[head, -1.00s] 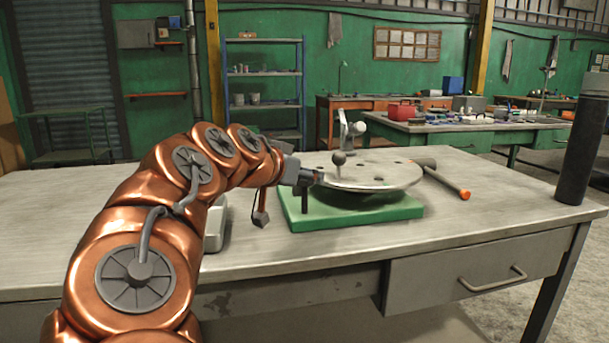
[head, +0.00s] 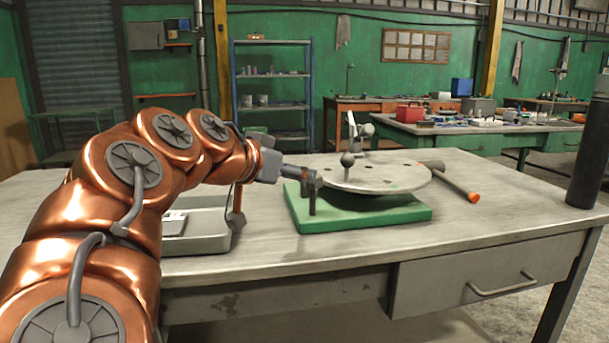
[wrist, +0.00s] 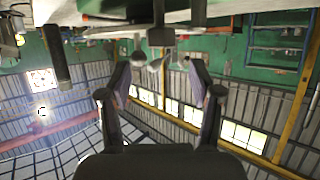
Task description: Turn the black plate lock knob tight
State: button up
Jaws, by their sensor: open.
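A round pale plate with holes (head: 385,174) lies on a green base (head: 370,218) on the workbench. A dark post (head: 312,203) stands at the base's left front, at the plate's edge. In the wrist view, which is upside down, a dark knob (wrist: 160,37) on a stem shows ahead of my fingers, centred between them. I take it for the plate lock knob. My gripper (head: 307,178) is open and empty at the plate's left edge, by the top of the post; it also shows in the wrist view (wrist: 160,76). Contact with the knob cannot be made out.
A grey ball-ended lever (head: 347,160) stands up at the plate. A hammer-like tool with an orange end (head: 460,185) lies to the right. A tall dark cylinder (head: 588,150) stands at the far right. A grey box (head: 205,240) is below my arm. The bench front is clear.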

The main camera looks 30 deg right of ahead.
jog(key=shift+v, duration=1.95)
jog(key=s+d+r+n+g+y+p, duration=0.1)
jog(key=s+d+n+y+p, duration=0.15)
jog(key=s+p, duration=0.5)
jog(key=s+d+r+n+g+y+p, duration=0.15)
jog(key=s+y+p, duration=0.3)
jog(key=p, duration=0.55)
jog(key=s+a+f+n+g+y+p, duration=0.2)
jog(key=s+a+n+p, duration=0.3)
jog(key=s+a+p, duration=0.2)
jog(key=s+a+f+n+g+y+p, duration=0.2)
jog(key=s+a+n+y+p, duration=0.1)
jog(key=s+a+p, duration=0.4)
jog(key=shift+s+a+n+y+p, duration=0.3)
jog(key=shift+n+p, duration=0.4)
jog(key=shift+n, duration=0.2)
jog(key=shift+f, duration=0.1)
